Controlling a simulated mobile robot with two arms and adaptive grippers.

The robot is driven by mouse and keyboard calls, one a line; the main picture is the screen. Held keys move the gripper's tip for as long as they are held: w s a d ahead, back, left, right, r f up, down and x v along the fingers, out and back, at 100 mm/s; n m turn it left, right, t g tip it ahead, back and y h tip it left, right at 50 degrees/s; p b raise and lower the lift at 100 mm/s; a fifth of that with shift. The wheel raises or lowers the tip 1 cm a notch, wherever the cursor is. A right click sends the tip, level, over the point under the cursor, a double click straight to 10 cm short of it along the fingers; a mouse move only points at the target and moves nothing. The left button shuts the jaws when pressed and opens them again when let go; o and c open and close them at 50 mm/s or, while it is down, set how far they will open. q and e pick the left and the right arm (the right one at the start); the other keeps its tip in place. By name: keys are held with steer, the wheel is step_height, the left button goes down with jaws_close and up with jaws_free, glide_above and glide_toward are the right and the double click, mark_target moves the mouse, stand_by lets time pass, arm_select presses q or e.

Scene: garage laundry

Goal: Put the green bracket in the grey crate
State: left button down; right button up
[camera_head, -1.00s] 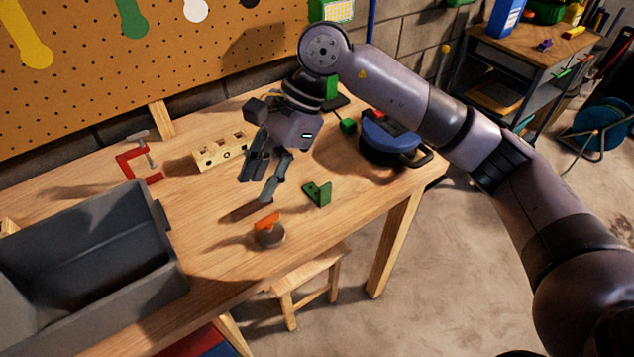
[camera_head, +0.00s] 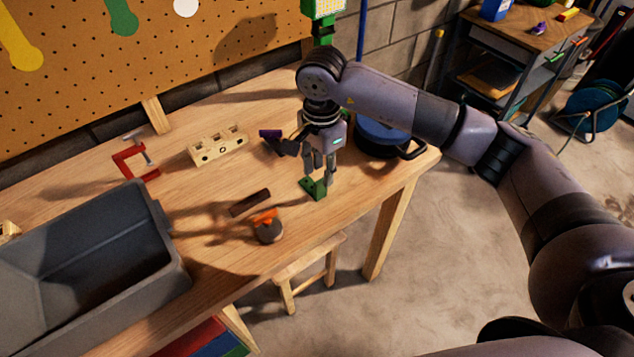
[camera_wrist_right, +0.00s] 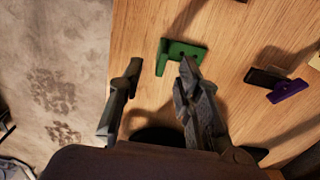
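The green bracket (camera_head: 315,190) stands on the workbench near its front edge, right of the middle. It also shows in the right wrist view (camera_wrist_right: 184,51), at the top near the bench edge. My right gripper (camera_head: 321,180) is low over the bracket, pointing down. In the right wrist view its two fingers (camera_wrist_right: 160,72) are apart, with nothing held between them. The bracket lies close to the tips, partly behind the right-hand finger; whether they touch I cannot tell. The grey crate (camera_head: 120,292) sits at the bench's left end, its visible floor empty. My left gripper is out of view.
A wooden block with holes (camera_head: 218,148), a red clamp (camera_head: 130,164) and a purple-and-black item (camera_head: 271,136) lie further back.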

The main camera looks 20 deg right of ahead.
mark_target(321, 180)
step_height(321, 180, down, 5)
steer(key=p, duration=0.2)
steer(key=shift+w+d+f+p, duration=0.1)
steer(key=shift+f+p, duration=0.1)
steer(key=shift+p, duration=0.2)
steer(key=shift+f, duration=0.3)
steer(key=shift+c, duration=0.4)
jaws_close()
